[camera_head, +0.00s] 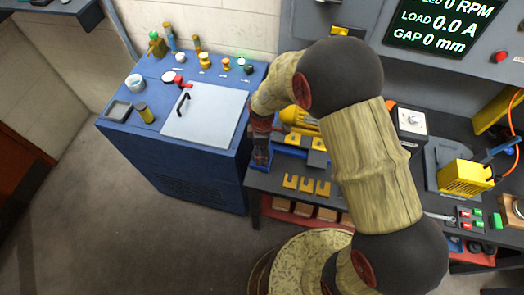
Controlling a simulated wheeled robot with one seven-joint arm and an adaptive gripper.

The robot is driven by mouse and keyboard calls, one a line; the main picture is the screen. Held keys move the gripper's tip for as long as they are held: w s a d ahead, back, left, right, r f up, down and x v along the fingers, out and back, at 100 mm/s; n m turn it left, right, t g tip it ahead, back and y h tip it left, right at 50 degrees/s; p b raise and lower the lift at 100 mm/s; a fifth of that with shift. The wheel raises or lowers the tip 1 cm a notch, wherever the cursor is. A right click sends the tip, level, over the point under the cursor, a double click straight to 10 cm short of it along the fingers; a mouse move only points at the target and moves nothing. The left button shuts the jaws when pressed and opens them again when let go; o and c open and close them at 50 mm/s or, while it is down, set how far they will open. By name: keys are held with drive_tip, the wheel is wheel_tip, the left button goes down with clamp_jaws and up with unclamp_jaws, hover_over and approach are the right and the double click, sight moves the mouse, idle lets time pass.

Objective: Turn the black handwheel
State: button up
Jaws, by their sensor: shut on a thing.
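My gripper (261,150) is at the left end of the yellow motor's blue stand, by the left edge of the dark workbench. It points down and appears shut on the black handwheel there. The handwheel is hidden behind the gripper, so I cannot make out its rim or its angle. The yellow motor (299,118) sits just right of the gripper, partly covered by my arm. The blue stand (290,140) shows below the motor.
A blue cabinet (185,165) with a light panel (205,111), a black handle and small tagged parts stands close to the left. Yellow blocks (307,187) lie in front of the motor. A yellow box (465,174) and colored buttons are at right. The display (440,25) reads 0 RPM, 0.0 A, 0 mm.

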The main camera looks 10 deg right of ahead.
drive_tip(key=m, duration=0.5)
drive_tip(key=shift+a+m, duration=0.1)
drive_tip(key=shift+m, duration=0.2)
drive_tip(key=m, duration=0.5)
drive_tip(key=shift+s, duration=0.1)
drive_tip(key=m, duration=0.5)
drive_tip(key=shift+a+m, duration=0.15)
drive_tip(key=shift+m, duration=0.25)
drive_tip(key=m, duration=0.5)
drive_tip(key=shift+a+m, duration=0.1)
drive_tip(key=shift+m, duration=0.2)
drive_tip(key=m, duration=0.9)
drive_tip(key=shift+a+m, duration=0.1)
drive_tip(key=shift+m, duration=0.3)
drive_tip(key=m, duration=0.5)
drive_tip(key=shift+w, duration=0.25)
drive_tip(key=shift+w+m, duration=0.1)
drive_tip(key=shift+m, duration=2.7)
